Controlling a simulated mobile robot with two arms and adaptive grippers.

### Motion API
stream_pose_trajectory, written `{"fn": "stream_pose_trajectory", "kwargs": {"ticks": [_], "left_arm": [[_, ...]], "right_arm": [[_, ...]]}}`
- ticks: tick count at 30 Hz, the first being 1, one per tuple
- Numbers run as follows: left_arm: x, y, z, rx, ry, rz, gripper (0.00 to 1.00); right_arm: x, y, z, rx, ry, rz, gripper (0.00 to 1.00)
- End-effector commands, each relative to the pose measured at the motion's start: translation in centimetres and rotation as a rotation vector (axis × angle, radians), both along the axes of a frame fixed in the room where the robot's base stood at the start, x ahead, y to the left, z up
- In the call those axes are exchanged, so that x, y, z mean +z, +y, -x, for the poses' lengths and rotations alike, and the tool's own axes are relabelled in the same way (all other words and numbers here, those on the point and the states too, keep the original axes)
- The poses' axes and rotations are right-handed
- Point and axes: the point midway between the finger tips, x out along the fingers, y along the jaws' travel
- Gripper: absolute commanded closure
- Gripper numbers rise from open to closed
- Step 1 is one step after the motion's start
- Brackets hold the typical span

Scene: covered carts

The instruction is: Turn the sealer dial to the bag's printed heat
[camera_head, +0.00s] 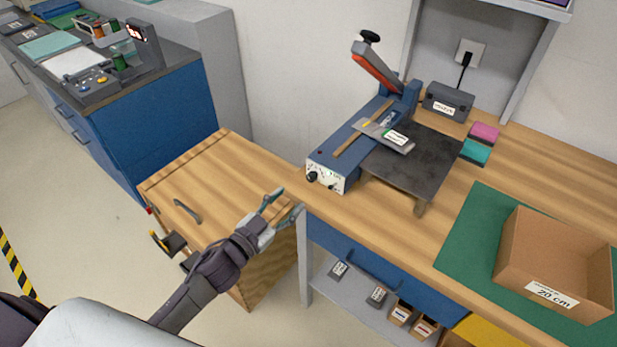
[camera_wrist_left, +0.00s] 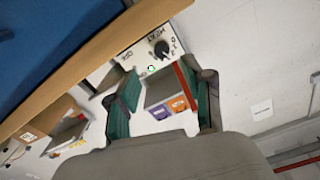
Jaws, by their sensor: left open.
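The blue sealer (camera_head: 345,145) stands on the wooden bench with its red-edged lever arm raised. Its white front panel carries a black dial (camera_head: 312,176) and a small green light. A grey bag with a white printed label (camera_head: 385,136) lies across the sealer; the print is too small to read. My left gripper (camera_head: 283,204) is open and empty, in front of and below the panel, apart from the dial. In the left wrist view the dial (camera_wrist_left: 162,50) shows beyond the fingertips, with HEAT and numbers partly legible around it. My right gripper is not in view.
A dark plate (camera_head: 418,165) lies beside the sealer. A cardboard box (camera_head: 555,262) marked 20 cm sits on a green mat (camera_head: 462,245). Pink and teal pads lie near the wall. A wooden cabinet (camera_head: 225,165) stands left of the bench, close to my left arm.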

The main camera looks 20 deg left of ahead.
Motion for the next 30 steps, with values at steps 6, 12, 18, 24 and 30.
{"fn": "stream_pose_trajectory", "kwargs": {"ticks": [6,12,18,24,30], "left_arm": [[0.2,-1.6,-4.6,0.002,-0.002,0.000,0.49],[0.1,-2.5,-7.1,0.001,-0.001,-0.001,0.49],[0.0,-2.9,-8.0,0.001,0.001,0.000,0.49],[0.0,-2.9,-8.1,0.001,0.000,-0.001,0.49],[0.0,-2.9,-8.0,0.001,0.001,-0.002,0.75]], "right_arm": [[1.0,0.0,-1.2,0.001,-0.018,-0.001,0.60],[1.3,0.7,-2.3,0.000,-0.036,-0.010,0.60],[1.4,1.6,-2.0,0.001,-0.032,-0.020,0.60],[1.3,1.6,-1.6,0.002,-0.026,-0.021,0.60],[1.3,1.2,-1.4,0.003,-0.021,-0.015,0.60]]}}
